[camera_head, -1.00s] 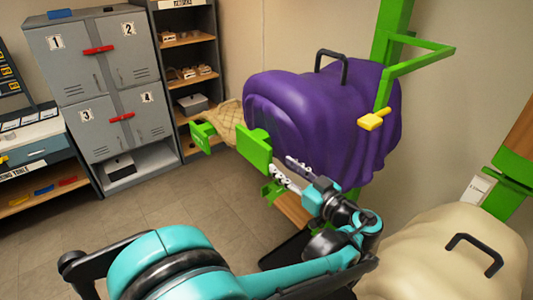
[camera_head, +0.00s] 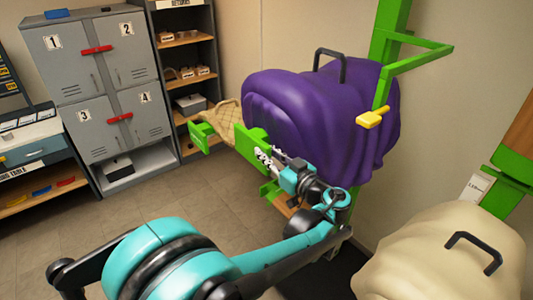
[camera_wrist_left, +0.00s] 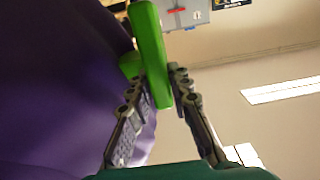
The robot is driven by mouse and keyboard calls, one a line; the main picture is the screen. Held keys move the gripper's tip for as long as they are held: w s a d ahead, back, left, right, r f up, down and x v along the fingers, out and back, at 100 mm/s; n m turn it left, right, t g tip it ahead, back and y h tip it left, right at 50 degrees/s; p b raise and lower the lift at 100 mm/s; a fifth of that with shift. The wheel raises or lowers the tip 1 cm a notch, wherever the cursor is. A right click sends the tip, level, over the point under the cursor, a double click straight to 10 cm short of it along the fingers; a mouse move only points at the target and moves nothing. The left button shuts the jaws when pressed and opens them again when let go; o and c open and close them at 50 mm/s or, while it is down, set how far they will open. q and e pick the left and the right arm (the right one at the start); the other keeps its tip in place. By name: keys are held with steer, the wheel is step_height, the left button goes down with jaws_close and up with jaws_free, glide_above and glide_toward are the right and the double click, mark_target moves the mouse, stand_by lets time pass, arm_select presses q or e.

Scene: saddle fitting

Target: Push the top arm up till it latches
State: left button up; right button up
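A green rack arm sticks out from under the purple-draped saddle form (camera_head: 320,120). Its front green plate (camera_head: 247,143) and another green end piece (camera_head: 202,138) show at left, beside a tan quilted pad (camera_head: 221,118). My left gripper (camera_head: 266,158) is at the front plate's near side, low by the purple cover. In the left wrist view a green bar (camera_wrist_left: 150,45) runs between the fingertips of my left gripper (camera_wrist_left: 163,85). The fingers stand apart on either side of it; firm contact cannot be told. My right gripper is out of view.
A green post (camera_head: 390,40) carries an angled green bar and a yellow handle (camera_head: 370,118) at upper right. A cream covered form (camera_head: 440,260) stands lower right. Grey lockers (camera_head: 95,85) and shelves (camera_head: 185,80) stand at the back left. The floor between is clear.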

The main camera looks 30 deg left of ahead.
arm_select(q)
jaws_close()
steer(key=shift+r+p, duration=0.4)
steer(key=shift+r, duration=0.1)
step_height(320, 180, up, 45)
steer(key=p, duration=2.7)
steer(key=shift+f, duration=0.15)
steer(key=o, duration=0.7)
jaws_free()
steer(key=shift+o, duration=0.2)
steer(key=shift+f, duration=0.1)
steer(key=v, duration=1.2)
